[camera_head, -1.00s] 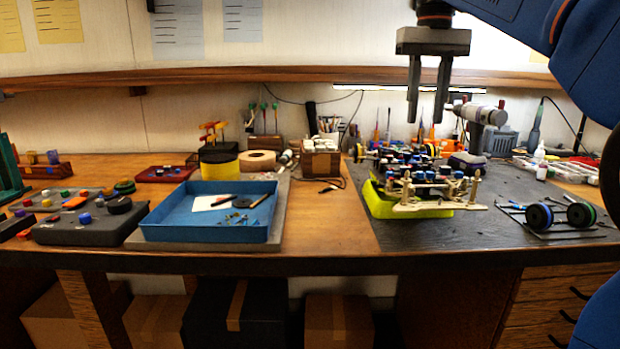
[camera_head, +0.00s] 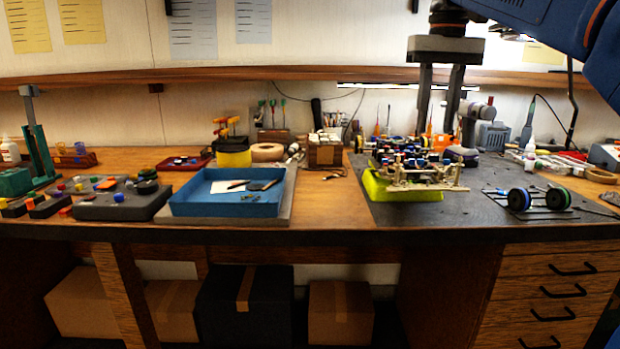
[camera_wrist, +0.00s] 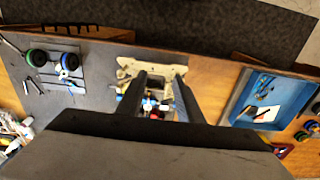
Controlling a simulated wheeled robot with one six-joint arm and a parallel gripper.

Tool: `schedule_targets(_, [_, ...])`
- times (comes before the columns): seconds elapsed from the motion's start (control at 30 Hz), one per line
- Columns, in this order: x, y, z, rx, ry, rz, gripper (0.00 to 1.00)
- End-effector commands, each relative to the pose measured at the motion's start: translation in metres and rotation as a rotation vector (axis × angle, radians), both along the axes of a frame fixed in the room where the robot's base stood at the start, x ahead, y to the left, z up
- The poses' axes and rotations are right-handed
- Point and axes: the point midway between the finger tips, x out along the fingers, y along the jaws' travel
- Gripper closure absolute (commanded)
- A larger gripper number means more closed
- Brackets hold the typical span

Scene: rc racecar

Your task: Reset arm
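My gripper (camera_head: 439,98) points downward above the back right part of the workbench in the head view. Its two dark fingers are apart, with nothing between them. The wrist view also shows my gripper (camera_wrist: 160,82), with the car partly visible between and beyond its fingers. The partly built racecar (camera_head: 420,178) sits on a yellow-green stand (camera_head: 375,190) on the dark mat, below my gripper and apart from it. Part of the car is hidden by the fingers in the wrist view.
A blue tray (camera_head: 225,209) with small parts stands left of the car. Wheels on axles (camera_head: 538,198) lie on the mat's right. A drill (camera_head: 475,118) stands behind the car. A dark parts block (camera_head: 105,207) is at the left. A shelf (camera_head: 250,77) runs along the wall.

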Motion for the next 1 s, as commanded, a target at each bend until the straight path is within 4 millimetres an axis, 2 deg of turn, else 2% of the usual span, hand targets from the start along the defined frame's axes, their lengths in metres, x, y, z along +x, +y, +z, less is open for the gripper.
schedule_targets(0.27, [-0.021,-0.007,-0.027,0.003,-0.039,0.000,0.67])
schedule_targets(0.47, [-0.049,-0.014,-0.066,0.005,-0.089,0.002,0.67])
schedule_targets(0.77, [-0.107,-0.028,-0.160,0.007,-0.191,0.004,0.67])
schedule_targets(1.0, [-0.158,-0.036,-0.246,0.004,-0.273,0.004,0.67])
